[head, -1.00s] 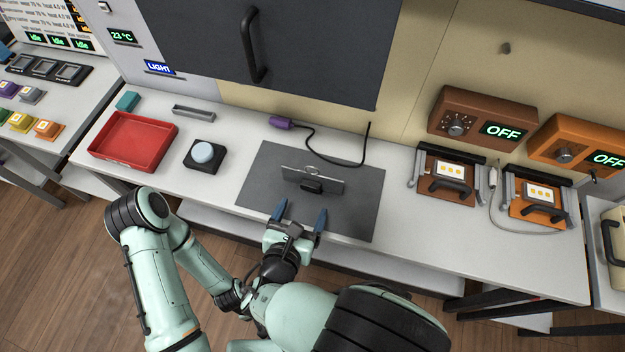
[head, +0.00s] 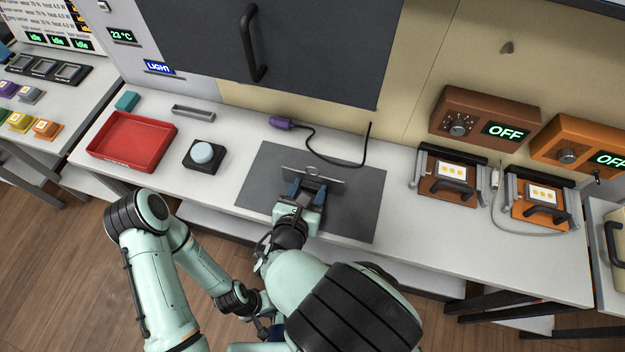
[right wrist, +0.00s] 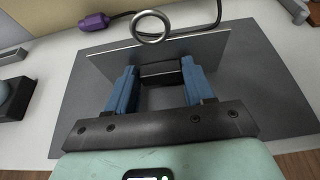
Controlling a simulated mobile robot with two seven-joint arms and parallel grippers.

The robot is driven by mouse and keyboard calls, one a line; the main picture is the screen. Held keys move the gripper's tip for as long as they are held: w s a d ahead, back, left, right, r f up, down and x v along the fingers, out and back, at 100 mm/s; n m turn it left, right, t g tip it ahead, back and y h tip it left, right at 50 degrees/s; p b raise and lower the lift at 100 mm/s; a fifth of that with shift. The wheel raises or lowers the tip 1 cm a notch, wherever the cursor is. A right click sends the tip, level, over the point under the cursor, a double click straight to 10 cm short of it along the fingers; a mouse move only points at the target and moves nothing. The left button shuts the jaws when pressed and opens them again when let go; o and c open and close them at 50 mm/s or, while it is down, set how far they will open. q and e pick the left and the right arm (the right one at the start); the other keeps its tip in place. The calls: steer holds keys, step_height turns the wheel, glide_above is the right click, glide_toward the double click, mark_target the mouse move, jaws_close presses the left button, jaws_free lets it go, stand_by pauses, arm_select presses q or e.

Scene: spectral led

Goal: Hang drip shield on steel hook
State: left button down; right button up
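The drip shield is a thin metal plate (head: 335,177) with a ring on its top edge and a black block handle, standing over a grey mat. It also shows in the right wrist view (right wrist: 205,44), with the ring above the black handle. My right gripper (head: 307,188) reaches in from the front. Its blue fingers (right wrist: 160,80) flank the black handle closely on both sides and appear shut on it. My left gripper (head: 265,328) is low, below the bench front, mostly hidden by my arms. A small grey hook (head: 506,47) sticks out of the beige wall at upper right.
The grey mat (head: 262,185) lies mid-bench. A purple plug (head: 281,123) and black cable lie behind the plate. A red tray (head: 130,142) and push button (head: 203,155) stand left. Brown (head: 485,115) and orange (head: 578,145) control boxes stand right, with fixtures before them. A dark panel overhangs behind.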

steer(key=c, duration=0.4)
step_height(320, 180, up, 20)
steer(key=p, duration=0.6)
steer(key=shift+c, duration=0.2)
